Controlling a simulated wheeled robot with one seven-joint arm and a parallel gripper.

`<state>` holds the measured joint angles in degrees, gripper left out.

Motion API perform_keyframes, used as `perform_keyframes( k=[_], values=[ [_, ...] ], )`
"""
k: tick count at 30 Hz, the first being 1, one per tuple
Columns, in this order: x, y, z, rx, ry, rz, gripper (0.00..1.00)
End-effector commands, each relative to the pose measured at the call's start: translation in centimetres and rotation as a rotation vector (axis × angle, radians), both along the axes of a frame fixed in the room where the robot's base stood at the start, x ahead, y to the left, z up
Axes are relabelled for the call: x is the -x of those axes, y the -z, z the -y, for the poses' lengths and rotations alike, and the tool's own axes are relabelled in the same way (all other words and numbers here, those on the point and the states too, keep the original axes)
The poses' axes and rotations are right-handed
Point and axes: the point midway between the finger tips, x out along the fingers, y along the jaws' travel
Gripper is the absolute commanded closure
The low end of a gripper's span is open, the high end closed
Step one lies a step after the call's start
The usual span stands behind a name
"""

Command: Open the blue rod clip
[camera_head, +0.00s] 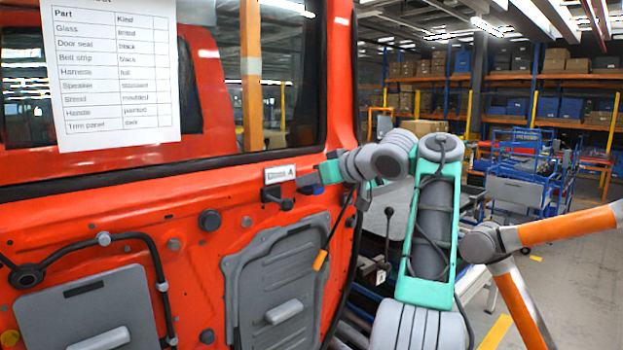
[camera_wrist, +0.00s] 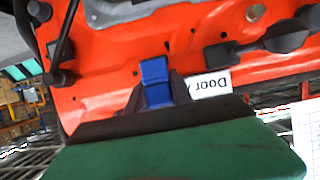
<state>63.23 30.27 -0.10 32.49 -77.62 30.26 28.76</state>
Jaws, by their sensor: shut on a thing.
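The blue rod clip (camera_wrist: 155,80) is on the red door panel, in the middle of the wrist view, beside a white label. Its blue body sits between the dark fingers of my gripper (camera_wrist: 158,92), which is shut on it.
The red door (camera_head: 190,225) fills the left, with a paper parts list (camera_head: 115,75), a grey cover (camera_head: 278,285) and a black hose (camera_head: 150,255). Shelves and a blue cart (camera_head: 525,170) stand behind, right.

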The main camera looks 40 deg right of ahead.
Motion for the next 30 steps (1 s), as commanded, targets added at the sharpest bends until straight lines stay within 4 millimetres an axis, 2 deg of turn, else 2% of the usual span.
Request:
perform_keyframes(
  k=[9,10,17,25,30],
  values=[
    [0.0,0.0,0.0,0.000,0.001,-0.003,1.00],
    [0.0,0.0,0.0,0.000,0.001,-0.003,0.70],
    [0.0,0.0,0.0,0.000,0.001,-0.004,0.52],
    [0.0,0.0,-0.1,0.001,-0.001,-0.003,0.51],
    [-0.3,-0.8,-1.6,0.003,-0.030,-0.002,0.51]
  ],
)
